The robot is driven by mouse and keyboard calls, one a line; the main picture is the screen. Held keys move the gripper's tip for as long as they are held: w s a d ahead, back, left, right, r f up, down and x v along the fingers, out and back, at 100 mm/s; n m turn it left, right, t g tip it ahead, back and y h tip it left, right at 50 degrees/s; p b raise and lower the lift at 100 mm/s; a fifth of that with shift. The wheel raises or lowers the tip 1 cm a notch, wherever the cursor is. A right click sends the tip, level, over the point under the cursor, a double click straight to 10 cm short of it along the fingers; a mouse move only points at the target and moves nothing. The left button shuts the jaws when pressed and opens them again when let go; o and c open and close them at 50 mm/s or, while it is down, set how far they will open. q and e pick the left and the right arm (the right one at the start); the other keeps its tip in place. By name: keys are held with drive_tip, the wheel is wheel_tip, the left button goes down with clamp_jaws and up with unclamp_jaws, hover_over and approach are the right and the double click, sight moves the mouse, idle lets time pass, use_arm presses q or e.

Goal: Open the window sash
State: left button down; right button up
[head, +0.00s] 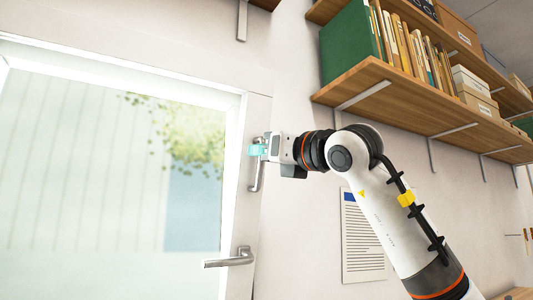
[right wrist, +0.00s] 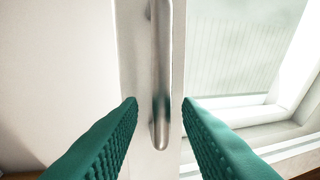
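The window sash (head: 258,110) has a white frame around a bright glass pane with leaves behind it. An upright metal bar handle (head: 257,180) is on its right side; it also shows in the right wrist view (right wrist: 160,60). A lever handle (head: 232,259) sits lower on the frame. My right gripper (head: 257,150) is at the bar handle. In the right wrist view, its teal ribbed fingers (right wrist: 160,103) are open, one on each side of the bar's lower part, with a visible gap on both sides. My left gripper is not in view.
A wooden shelf (head: 375,75) with a green binder, books and boxes is on the wall at the upper right, above my right arm. A printed notice (head: 362,240) hangs on the wall behind the arm. The wall right of the sash is otherwise mostly bare.

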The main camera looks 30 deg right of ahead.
drive_tip(key=b+v, duration=0.4)
drive_tip(key=v, duration=0.8)
idle(0.5)
